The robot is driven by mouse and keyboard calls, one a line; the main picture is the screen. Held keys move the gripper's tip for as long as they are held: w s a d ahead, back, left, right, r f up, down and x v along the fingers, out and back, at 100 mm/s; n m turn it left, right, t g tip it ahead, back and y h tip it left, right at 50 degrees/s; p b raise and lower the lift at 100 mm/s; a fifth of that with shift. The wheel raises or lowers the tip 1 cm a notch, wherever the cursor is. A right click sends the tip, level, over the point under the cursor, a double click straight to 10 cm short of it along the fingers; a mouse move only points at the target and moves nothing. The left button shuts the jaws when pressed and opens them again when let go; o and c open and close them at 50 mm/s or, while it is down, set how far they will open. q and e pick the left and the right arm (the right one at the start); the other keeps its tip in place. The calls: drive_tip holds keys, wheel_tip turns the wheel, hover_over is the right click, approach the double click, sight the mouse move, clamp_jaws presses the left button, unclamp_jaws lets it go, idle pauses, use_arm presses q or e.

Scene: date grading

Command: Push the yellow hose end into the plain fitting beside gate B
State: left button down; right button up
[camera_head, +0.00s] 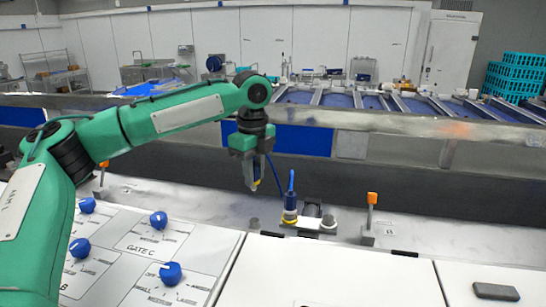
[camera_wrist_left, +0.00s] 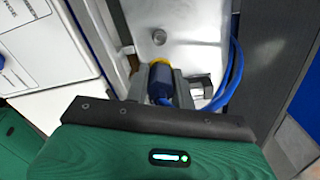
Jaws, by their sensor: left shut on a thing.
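My left gripper (camera_head: 252,184) is shut on the yellow hose end (camera_head: 257,183), a blue plug with a yellow collar, held above the pale ledge. In the left wrist view the hose end (camera_wrist_left: 159,80) sits between the fingers of my left gripper (camera_wrist_left: 158,74), its yellow collar facing away. A plain grey round fitting (camera_wrist_left: 159,37) shows just beyond the collar, apart from it. In the head view a grey stub (camera_head: 254,223) stands on the ledge below the gripper; it looks like that fitting. No gate B label is readable beside it. My right gripper is out of view.
An orange-topped lever (camera_head: 371,210) stands further right. A blue hose (camera_wrist_left: 232,75) loops beside the gripper. The panel (camera_head: 145,245) with blue knobs lies in front.

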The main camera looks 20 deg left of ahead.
sight(254, 190)
use_arm(q)
drive_tip(key=shift+a+f, duration=0.15)
drive_tip(key=shift+f, duration=2.95)
drive_tip(key=shift+r+p, duration=0.1)
drive_tip(key=shift+p, duration=0.75)
drive_tip(key=shift+f, duration=0.3)
drive_tip(key=shift+f, duration=0.85)
drive_tip(key=shift+f+p, duration=0.2)
drive_tip(key=shift+p, duration=1.4)
